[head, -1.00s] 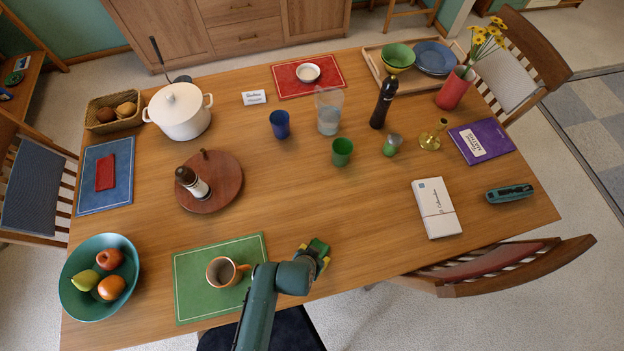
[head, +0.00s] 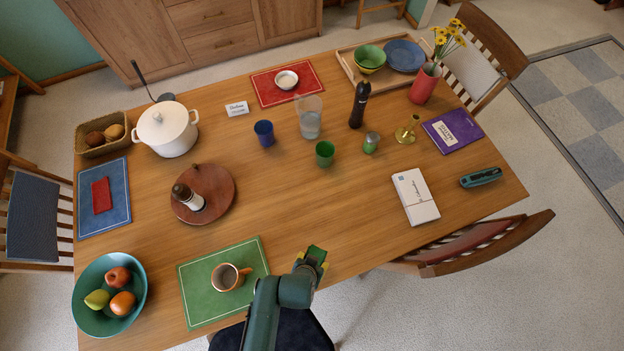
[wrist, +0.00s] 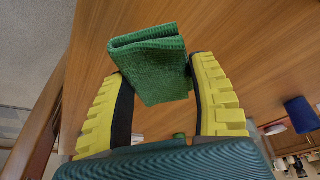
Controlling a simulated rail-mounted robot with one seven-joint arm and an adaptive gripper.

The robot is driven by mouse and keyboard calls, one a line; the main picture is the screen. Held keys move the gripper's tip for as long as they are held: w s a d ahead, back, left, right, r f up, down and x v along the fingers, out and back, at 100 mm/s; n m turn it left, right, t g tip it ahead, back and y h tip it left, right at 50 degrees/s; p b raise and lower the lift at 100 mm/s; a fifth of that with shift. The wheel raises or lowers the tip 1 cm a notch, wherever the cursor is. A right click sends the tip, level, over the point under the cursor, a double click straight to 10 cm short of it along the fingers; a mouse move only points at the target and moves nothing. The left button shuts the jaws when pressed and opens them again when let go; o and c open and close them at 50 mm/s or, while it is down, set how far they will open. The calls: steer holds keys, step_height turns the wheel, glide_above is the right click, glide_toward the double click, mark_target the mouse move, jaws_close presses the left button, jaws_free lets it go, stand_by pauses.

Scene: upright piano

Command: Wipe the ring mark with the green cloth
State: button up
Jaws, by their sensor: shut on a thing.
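The green cloth (wrist: 150,68) is folded and pinched between the yellow-padded fingers of my gripper (wrist: 160,78) in the wrist view. In the head view, my gripper (head: 311,264) is at the near edge of the wooden table, right of the green placemat, with the cloth (head: 317,253) at its tip. The cloth appears raised above the table (head: 340,215); I cannot tell the exact gap. I cannot make out the ring mark in either view.
An orange mug (head: 227,277) stands on the green placemat (head: 252,250) just left of my gripper. A fruit bowl (head: 87,318) is further left. A green cup (head: 325,153), a blue cup (head: 264,132) and a clear pitcher (head: 310,122) stand further back. The table's middle is clear.

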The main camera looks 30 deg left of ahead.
steer(key=shift+r+p, duration=0.85)
steer(key=shift+r, duration=0.25)
